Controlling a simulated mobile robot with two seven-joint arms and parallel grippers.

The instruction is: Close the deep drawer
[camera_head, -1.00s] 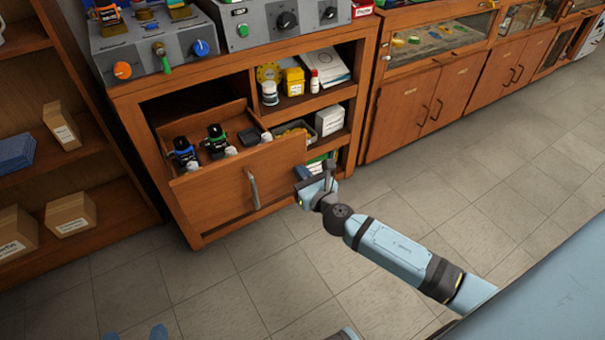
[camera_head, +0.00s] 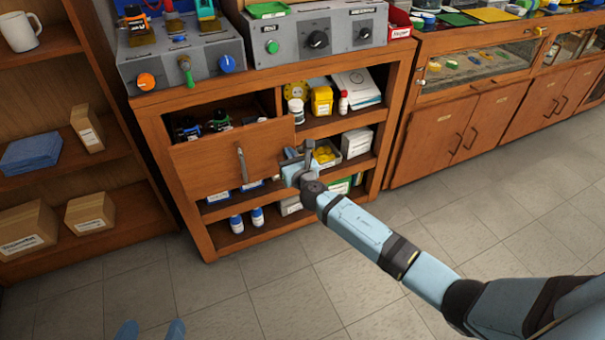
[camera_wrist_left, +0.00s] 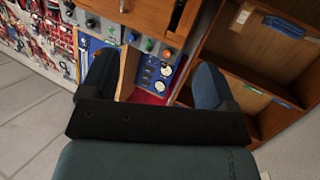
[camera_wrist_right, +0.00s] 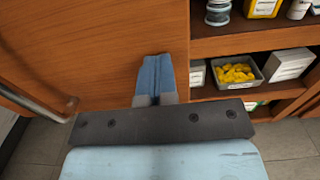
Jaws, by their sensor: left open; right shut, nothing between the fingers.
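The deep drawer (camera_head: 215,160) has a plain wooden front with a vertical metal handle (camera_head: 241,165). It stands partly out of the cabinet, with dark items (camera_head: 218,120) showing over its top edge. My right gripper (camera_head: 297,160) is shut and empty at the right edge of the drawer front. In the right wrist view its fingers (camera_wrist_right: 155,75) lie against or very near the wooden front, right of the handle (camera_wrist_right: 40,90); contact cannot be told for certain. My left gripper (camera_head: 150,330) is open and empty at the bottom of the head view, away from the drawer.
Open shelves (camera_head: 335,125) with bottles, boxes and a tray of yellow items (camera_wrist_right: 237,72) lie right of the drawer. A wooden shelf unit (camera_head: 60,180) with cartons stands at the left. Test equipment (camera_head: 320,38) sits on top. The floor in front is clear.

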